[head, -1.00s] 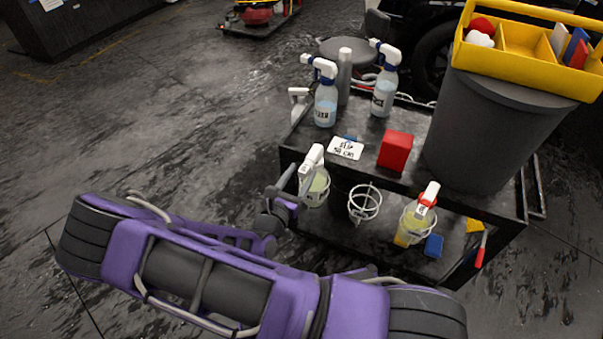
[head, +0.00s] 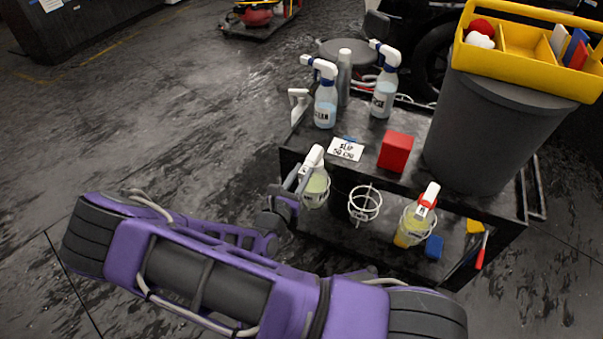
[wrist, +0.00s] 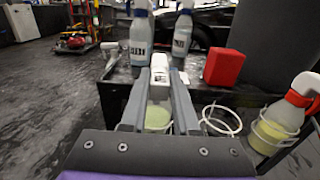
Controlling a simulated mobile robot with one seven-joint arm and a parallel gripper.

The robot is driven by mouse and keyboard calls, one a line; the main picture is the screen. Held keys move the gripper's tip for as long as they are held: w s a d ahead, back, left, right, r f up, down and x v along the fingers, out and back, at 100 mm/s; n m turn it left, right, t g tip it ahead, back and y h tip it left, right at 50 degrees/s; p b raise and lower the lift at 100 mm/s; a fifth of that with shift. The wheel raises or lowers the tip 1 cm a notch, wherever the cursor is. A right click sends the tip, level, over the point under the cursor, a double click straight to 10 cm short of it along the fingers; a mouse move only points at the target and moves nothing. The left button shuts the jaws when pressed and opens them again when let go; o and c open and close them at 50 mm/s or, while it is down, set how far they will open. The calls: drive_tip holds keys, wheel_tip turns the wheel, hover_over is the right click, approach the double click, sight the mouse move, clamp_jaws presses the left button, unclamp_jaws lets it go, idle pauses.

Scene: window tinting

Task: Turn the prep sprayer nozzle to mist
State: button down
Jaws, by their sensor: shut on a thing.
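A sprayer with a white head (head: 313,158) and pale yellow-green liquid stands in a wire ring on the near side of the black cart, left of an empty ring. My gripper (wrist: 159,78) is shut on the white head, with one grey finger along each side. The sprayer's bottle (wrist: 157,117) shows between the fingers in the wrist view. In the head view my gripper (head: 299,176) reaches the head from the lower left. The nozzle's setting cannot be read. Another sprayer, with a red-and-white head (head: 427,197) and yellow liquid, hangs in the right ring.
On the cart top (head: 372,172) stand two blue-and-white spray bottles (head: 326,103) (head: 384,92), a white card (head: 345,149) and a red block (head: 395,151). A dark bin (head: 480,130) with a yellow tray (head: 515,62) stands at right. The empty ring (head: 364,204) is close beside my gripper.

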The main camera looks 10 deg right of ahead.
drive_tip(key=shift+r+m, duration=0.1)
drive_tip(key=shift+m, duration=0.3)
drive_tip(key=m+p, duration=0.2)
drive_tip(key=shift+s+d+m, duration=0.1)
drive_tip(key=shift+d+m, duration=0.1)
drive_tip(key=shift+m, duration=0.2)
drive_tip(key=m, duration=0.3)
drive_tip(key=m+p, duration=0.1)
drive_tip(key=m, duration=0.2)
drive_tip(key=f+m+p, duration=0.1)
drive_tip(key=m, duration=0.3)
drive_tip(key=shift+s+d, duration=0.2)
drive_tip(key=shift+d, duration=0.05)
drive_tip(key=shift+f+m, duration=0.15)
drive_tip(key=shift+m, duration=1.95)
drive_tip(key=c, duration=0.6)
unclamp_jaws()
drive_tip(key=shift+c, duration=0.2)
